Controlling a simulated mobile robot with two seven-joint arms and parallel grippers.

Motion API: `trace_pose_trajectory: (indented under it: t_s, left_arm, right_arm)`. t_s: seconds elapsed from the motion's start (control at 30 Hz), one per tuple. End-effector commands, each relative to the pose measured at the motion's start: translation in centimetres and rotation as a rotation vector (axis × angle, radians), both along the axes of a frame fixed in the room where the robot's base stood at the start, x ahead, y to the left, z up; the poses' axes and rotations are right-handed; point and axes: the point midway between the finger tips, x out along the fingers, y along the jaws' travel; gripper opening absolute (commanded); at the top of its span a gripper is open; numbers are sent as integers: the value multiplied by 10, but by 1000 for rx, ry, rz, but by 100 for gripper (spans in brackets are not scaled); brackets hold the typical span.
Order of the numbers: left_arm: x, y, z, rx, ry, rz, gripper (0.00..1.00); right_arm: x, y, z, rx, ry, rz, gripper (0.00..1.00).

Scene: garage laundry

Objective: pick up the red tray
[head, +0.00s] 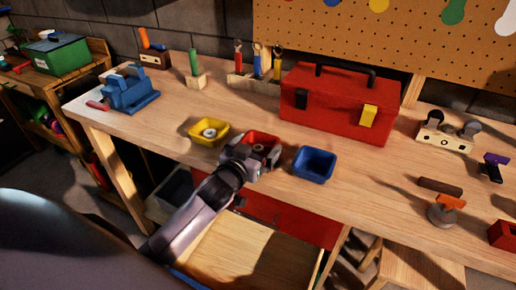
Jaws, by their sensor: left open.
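The red tray (262,137) is a small square bin on the wooden workbench, between the yellow and blue trays. Something sits inside it, but my gripper covers part of it and I cannot make out what it is. My left gripper (258,157) is open and comes in from the lower left, at the near side of the red tray. It overlaps the tray in the head view, and I cannot tell whether it touches it. My right gripper is not in view.
The yellow tray (208,132) holds a ring-shaped part. The blue tray (314,163) stands close on the right. A red toolbox (338,104) is behind. A blue vise (130,92) is at left. An open wooden drawer (245,255) lies below the bench edge.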

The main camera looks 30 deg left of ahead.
Motion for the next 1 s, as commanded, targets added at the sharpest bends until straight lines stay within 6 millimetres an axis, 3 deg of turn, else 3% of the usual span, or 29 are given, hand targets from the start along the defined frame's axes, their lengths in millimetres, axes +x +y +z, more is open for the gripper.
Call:
trace_pose_trajectory:
  t_s: [0.13,0.4,0.5,0.53,1.0]
  left_arm:
    - [10,0,-2,-1,1,0,100]
    - [11,0,-2,-1,1,-1,100]
    - [11,0,-2,-1,1,-1,67]
    - [11,0,-2,-1,1,0,63]
    - [11,0,2,-1,-1,0,62]
  right_arm:
    - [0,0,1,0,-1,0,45]
    - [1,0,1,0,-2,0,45]
    - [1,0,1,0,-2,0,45]
    - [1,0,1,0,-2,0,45]
    - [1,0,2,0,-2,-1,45]
